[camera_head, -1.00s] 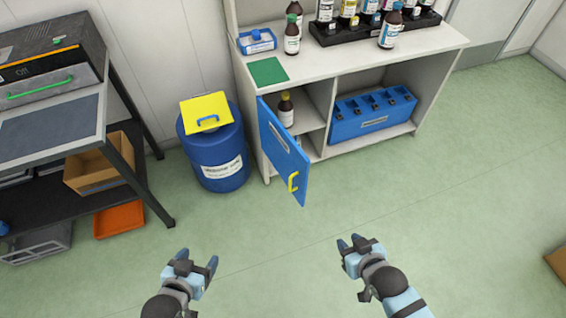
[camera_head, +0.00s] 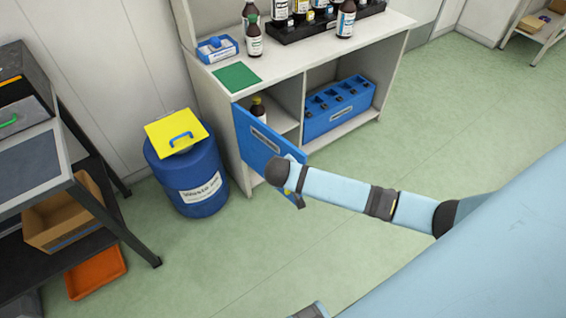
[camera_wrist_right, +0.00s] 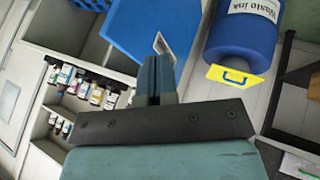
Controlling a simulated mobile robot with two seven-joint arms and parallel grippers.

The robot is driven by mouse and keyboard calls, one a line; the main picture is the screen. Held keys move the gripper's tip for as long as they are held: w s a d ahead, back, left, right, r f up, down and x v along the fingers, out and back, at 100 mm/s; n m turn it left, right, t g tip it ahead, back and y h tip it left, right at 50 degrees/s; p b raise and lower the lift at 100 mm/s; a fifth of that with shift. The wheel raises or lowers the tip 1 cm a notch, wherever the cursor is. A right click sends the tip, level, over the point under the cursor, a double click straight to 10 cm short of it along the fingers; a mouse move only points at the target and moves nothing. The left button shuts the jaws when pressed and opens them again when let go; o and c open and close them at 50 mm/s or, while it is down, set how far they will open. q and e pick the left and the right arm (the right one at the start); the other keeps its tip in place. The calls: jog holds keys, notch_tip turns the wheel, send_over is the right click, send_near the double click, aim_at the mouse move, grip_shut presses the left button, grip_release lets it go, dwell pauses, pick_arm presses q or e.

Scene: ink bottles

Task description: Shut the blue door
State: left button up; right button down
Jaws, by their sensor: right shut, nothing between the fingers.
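The blue door (camera_head: 262,138) of the white cabinet stands part open, hinged at its left edge. In the right wrist view the right gripper (camera_wrist_right: 154,62) is shut and empty. Its fingertips overlap the blue door (camera_wrist_right: 150,20) beside the white label; I cannot tell whether they touch it. My left gripper is not in view.
The white cabinet (camera_head: 385,35) carries bottles on top and a blue rack (camera_head: 337,108) in its right compartment. A blue waste drum (camera_head: 188,175) with a yellow lid stands left of the door. A dark-framed bench (camera_head: 110,215) is at the left. The floor in front is clear.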

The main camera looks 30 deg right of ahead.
jog(key=w+d+f, duration=0.5)
jog(key=d+f, duration=0.2)
jog(key=shift+w+d+f, duration=0.2)
jog(key=shift+d+f, duration=0.05)
dwell(0.3)
